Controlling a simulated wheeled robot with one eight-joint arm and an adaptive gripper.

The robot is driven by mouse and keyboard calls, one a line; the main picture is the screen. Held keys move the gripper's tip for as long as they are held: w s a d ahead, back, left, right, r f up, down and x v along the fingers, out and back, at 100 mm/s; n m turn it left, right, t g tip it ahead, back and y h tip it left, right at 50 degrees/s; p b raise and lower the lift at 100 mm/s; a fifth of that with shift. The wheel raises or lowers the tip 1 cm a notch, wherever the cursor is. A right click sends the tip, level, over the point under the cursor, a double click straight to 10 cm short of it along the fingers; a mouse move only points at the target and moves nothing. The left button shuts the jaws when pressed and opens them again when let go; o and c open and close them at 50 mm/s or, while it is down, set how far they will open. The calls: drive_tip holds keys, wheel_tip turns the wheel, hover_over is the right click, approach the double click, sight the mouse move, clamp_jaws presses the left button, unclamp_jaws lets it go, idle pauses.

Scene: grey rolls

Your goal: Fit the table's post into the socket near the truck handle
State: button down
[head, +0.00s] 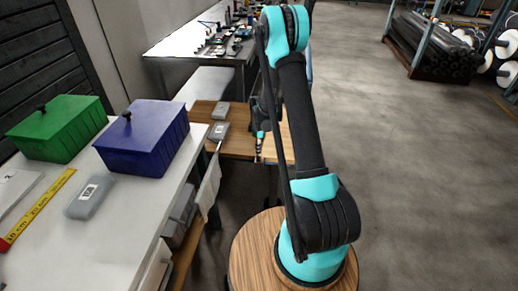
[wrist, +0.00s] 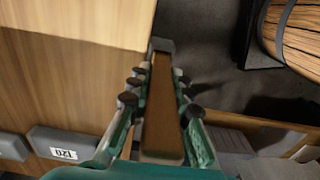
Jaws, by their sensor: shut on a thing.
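My gripper (wrist: 159,78) is shut on a long brown wooden bar (wrist: 160,112), which I take for the table's post. The bar lies lengthwise between the fingers, and a grey block (wrist: 161,45) shows at its far end. In the head view, my gripper (head: 260,140) is low beside my arm, over the wooden top (head: 238,147). The bar is too small to make out there. In the wrist view, the wooden top (wrist: 75,55) fills the left, close beside the fingers. I cannot make out the socket or the truck handle.
Grey blocks (head: 218,131) lie on the wooden top; one labelled 120 (wrist: 65,146) shows in the wrist view. A white bench (head: 120,220) at left carries a green box (head: 60,135), a blue box (head: 145,145) and a yellow ruler (head: 38,210).

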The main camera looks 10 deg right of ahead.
drive_tip(key=shift+f, duration=0.25)
drive_tip(key=c, duration=1.4)
unclamp_jaws()
drive_tip(key=shift+o, duration=0.2)
drive_tip(key=shift+r, duration=0.15)
wheel_tip(320, 180, up, 13)
drive_tip(key=s+d+r+m+t, duration=0.1)
drive_tip(key=s+m, duration=0.3)
drive_tip(key=s, duration=0.6)
drive_tip(key=s+d+r+m+t, duration=0.1)
drive_tip(key=s+r+m, duration=0.3)
drive_tip(key=s, duration=0.6)
drive_tip(key=s+d+r+m+t, duration=0.2)
drive_tip(key=s+m, duration=0.4)
drive_tip(key=s, duration=0.4)
drive_tip(key=shift+s+r, duration=0.25)
